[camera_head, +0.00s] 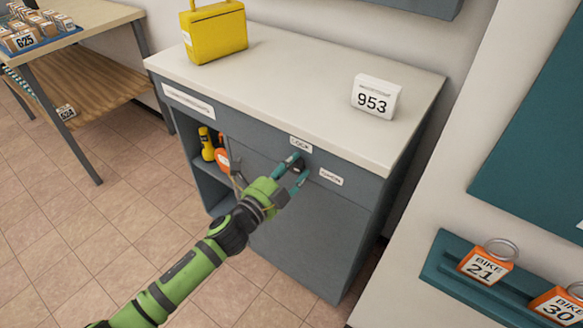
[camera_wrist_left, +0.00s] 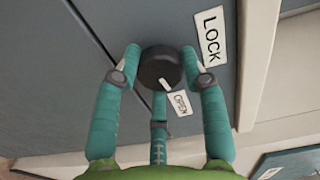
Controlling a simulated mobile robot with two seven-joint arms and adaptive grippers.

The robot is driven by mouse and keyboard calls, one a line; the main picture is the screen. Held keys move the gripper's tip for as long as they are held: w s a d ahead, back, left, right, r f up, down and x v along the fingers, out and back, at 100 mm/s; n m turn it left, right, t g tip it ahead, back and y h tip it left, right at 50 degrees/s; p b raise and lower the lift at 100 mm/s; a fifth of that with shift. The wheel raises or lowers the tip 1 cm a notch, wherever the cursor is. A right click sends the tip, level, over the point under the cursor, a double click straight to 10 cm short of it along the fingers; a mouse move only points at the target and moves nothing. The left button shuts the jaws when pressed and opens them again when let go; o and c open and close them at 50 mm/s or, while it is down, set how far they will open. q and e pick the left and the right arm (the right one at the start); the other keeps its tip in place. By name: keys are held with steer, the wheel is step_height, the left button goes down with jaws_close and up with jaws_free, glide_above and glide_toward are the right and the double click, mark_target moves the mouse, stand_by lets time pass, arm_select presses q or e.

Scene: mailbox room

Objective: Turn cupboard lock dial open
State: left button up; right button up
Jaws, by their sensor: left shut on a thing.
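The cupboard (camera_head: 310,228) is grey with a pale top. Its lock dial (camera_wrist_left: 161,68) is a round black knob with a white pointer mark, seen in the left wrist view. A LOCK label (camera_wrist_left: 210,36) is beside the dial, and another small label (camera_wrist_left: 180,103) is partly hidden near a finger. In the head view the LOCK label (camera_head: 300,143) is above the dial and a second label (camera_head: 331,177) is to its right. My left gripper (camera_head: 297,168) has its teal fingers around the dial, shut on it. My right gripper is not in view.
A yellow box (camera_head: 215,31) and a white 953 block (camera_head: 375,96) stand on the cupboard top. An open shelf (camera_head: 207,180) at left holds yellow and orange items. Orange bike tags (camera_head: 485,265) sit on a teal wall rack at right. A wooden table (camera_head: 90,75) is at upper left.

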arm_select(q)
steer(key=shift+s+d+r+m, duration=0.15)
steer(key=shift+d+r+m, duration=0.15)
steer(key=shift+m, duration=0.4)
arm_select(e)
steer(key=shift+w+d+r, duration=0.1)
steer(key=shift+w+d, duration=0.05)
arm_select(q)
steer(key=shift+f, duration=0.15)
steer(key=o, duration=1.1)
steer(key=shift+d, duration=0.1)
steer(key=shift+o, duration=0.2)
steer(key=shift+f, duration=0.1)
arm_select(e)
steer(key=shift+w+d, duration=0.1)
arm_select(q)
steer(key=shift+s+a, duration=0.1)
steer(key=shift+a, duration=0.1)
steer(key=shift+s+a, duration=0.2)
steer(key=shift+a, duration=0.05)
steer(key=v, duration=1.1)
steer(key=shift+s+d, duration=0.1)
